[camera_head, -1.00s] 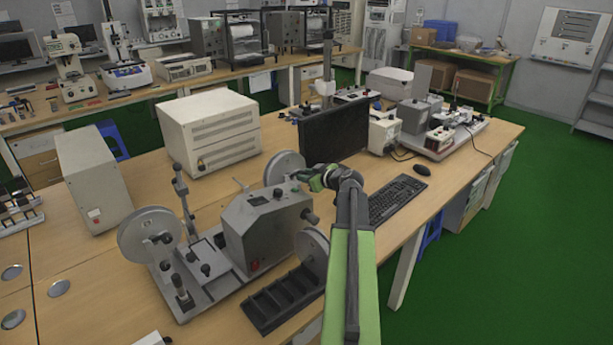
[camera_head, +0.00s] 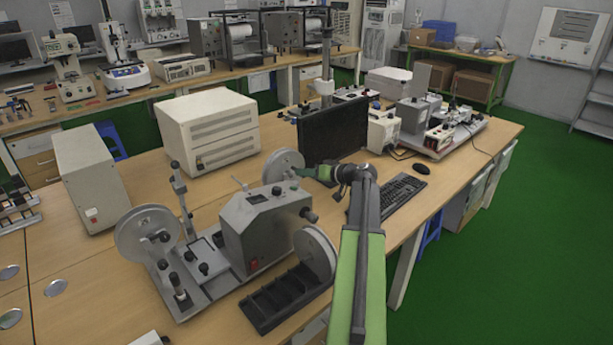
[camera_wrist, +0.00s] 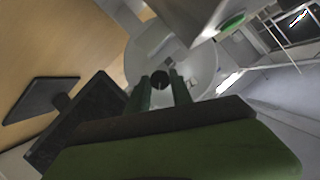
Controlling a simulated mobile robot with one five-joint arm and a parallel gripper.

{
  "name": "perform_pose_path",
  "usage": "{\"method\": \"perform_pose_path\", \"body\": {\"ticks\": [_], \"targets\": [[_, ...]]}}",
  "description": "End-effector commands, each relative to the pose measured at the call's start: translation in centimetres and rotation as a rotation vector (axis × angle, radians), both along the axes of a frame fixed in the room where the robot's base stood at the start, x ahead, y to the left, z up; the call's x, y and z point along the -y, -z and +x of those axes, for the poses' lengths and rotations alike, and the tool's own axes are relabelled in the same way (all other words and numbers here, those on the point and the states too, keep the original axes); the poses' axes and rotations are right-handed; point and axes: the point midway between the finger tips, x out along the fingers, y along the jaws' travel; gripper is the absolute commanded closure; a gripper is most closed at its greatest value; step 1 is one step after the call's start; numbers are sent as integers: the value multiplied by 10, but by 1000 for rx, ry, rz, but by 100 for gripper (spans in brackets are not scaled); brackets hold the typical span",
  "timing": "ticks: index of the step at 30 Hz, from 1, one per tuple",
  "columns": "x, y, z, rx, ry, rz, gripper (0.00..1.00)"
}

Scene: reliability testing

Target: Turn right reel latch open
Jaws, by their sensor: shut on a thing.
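The grey winding machine (camera_head: 262,232) stands on the wooden bench. Its pale round reel at the back right (camera_head: 281,162) is partly hidden behind the machine's body. My gripper (camera_head: 301,172) is at this reel's right side. In the wrist view the reel (camera_wrist: 150,45) fills the upper middle, with a dark round latch (camera_wrist: 160,79) at its hub. My two green fingers (camera_wrist: 162,88) stand either side of the latch and are shut on it. The latch's exact turn angle cannot be told.
A second reel (camera_head: 318,255) at the machine's front right stands near my arm, and a third reel (camera_head: 147,235) is at the left. A black monitor (camera_head: 333,130) stands close behind my gripper. A keyboard (camera_head: 402,195) and a black tray (camera_head: 285,297) lie on the bench.

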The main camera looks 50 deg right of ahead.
Motion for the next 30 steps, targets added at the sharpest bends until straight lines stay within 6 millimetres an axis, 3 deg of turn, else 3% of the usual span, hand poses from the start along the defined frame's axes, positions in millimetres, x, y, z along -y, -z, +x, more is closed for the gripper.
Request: {"method": "perform_pose_path", "body": {"ticks": [18,30], "targets": [[4,9,-1,35,-3,565,100],[4,8,-1,51,-2,799,100]]}}
